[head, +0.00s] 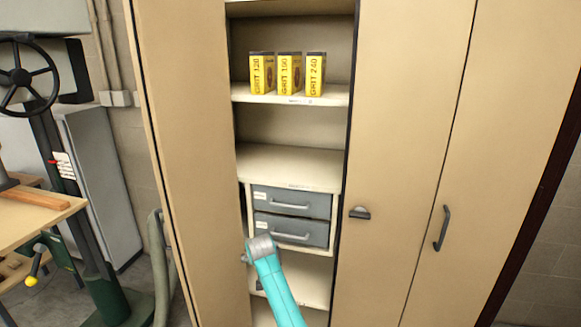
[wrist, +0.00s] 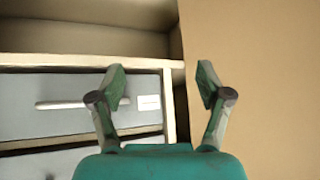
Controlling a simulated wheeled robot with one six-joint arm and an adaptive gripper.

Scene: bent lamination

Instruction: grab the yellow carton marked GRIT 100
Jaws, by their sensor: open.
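Three yellow cartons with dark tops stand upright side by side on the upper shelf in the head view. The left carton (head: 262,74) reads GRIT 120 and the right carton (head: 315,74) reads GRIT 240. The middle carton (head: 289,74) reads GRIT 1-something-0; its middle digit is too small to read surely. No carton shows in the wrist view. My gripper (wrist: 160,80) is open and empty in the wrist view, facing the drawer fronts and a tan panel. In the head view my arm's end is low, well below the cartons.
The cartons stand on a shelf (head: 270,97) in a tall tan cabinet. Below are a bare shelf (head: 290,165) and two grey drawers (head: 290,201). A tan door (head: 190,150) flanks the opening at left, a closed one (head: 405,130) at right. A workbench (head: 35,215) stands far left.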

